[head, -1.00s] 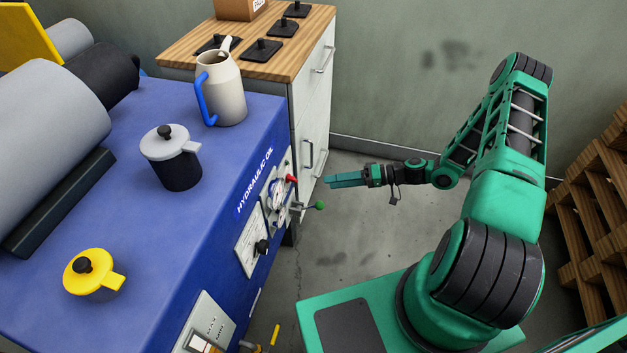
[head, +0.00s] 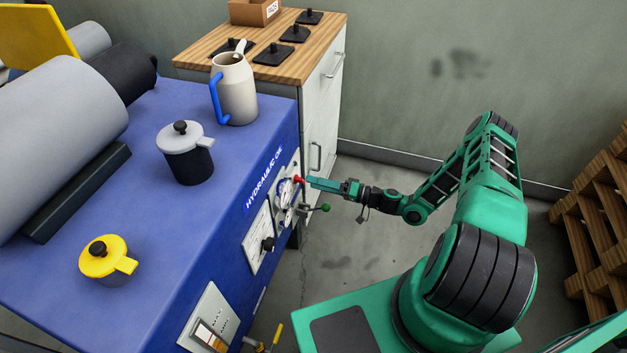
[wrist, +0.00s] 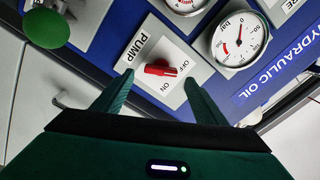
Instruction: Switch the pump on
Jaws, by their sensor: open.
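The red pump knob (wrist: 161,69) sits on a white plate (wrist: 143,50) marked PUMP, OFF and ON in the wrist view. Its handle lies across the plate, between the OFF and ON marks; I cannot tell its exact setting. In the head view the red knob (head: 300,180) shows on the front of the blue unit (head: 190,260). My gripper (wrist: 158,92) is open, with one green finger on each side of the knob and slightly short of it. In the head view my gripper (head: 312,183) reaches the panel from the right, and its fingertips look close to the knob.
A round gauge (wrist: 237,40) is right of the knob, and another is above. A green ball-ended lever (wrist: 46,28) stands out at left, near one finger. A pitcher (head: 236,95) and two lidded pots stand on the unit. A wooden pallet (head: 590,220) is at right.

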